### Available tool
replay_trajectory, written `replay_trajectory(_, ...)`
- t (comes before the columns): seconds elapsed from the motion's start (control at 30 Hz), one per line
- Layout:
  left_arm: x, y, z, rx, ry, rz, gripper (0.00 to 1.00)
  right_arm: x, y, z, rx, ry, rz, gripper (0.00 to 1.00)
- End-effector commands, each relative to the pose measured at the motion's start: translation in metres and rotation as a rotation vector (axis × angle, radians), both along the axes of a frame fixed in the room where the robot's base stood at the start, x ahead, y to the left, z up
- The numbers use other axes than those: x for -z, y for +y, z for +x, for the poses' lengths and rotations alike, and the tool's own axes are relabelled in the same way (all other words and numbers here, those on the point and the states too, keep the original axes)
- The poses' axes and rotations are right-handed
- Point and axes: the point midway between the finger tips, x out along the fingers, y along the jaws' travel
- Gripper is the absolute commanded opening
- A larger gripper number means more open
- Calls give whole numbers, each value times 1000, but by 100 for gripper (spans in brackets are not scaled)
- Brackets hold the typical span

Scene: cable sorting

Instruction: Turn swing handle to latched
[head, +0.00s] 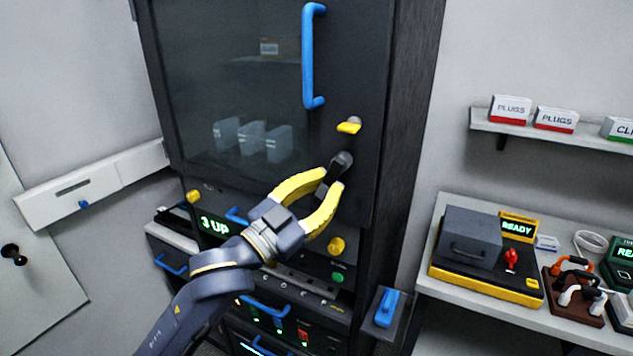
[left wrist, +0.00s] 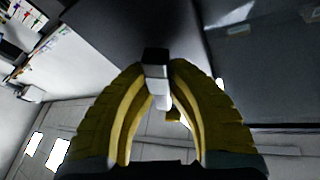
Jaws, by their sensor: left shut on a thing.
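The swing handle (head: 341,163) is a small dark lever on the right side of the dark cabinet door (head: 270,60). My left gripper (head: 332,178) has its yellow fingers around it, shut on it. In the left wrist view the handle (left wrist: 157,62) shows as a dark-topped, grey block between the tips of my left gripper (left wrist: 158,72). The fingers partly hide its lower part. A yellow latch piece (head: 348,127) sits on the door just above the handle. My right gripper is not in view.
A long blue pull handle (head: 313,55) stands out from the door above. Yellow knobs (head: 336,245) and drawers lie below. A bench (head: 450,215) with a READY device (head: 490,250) stands at the right, under a shelf (head: 560,133) of boxes.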

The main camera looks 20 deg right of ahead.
Motion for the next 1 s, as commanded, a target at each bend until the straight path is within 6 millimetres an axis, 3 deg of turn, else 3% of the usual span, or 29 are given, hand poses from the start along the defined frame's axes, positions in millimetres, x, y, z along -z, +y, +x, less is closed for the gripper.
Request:
replay_trajectory(0.5, 1, -12, -12, 1, 231, -255, 0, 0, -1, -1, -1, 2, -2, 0)
replay_trajectory(1.0, 1, -14, -14, 2, 280, -308, 0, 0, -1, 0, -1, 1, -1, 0)
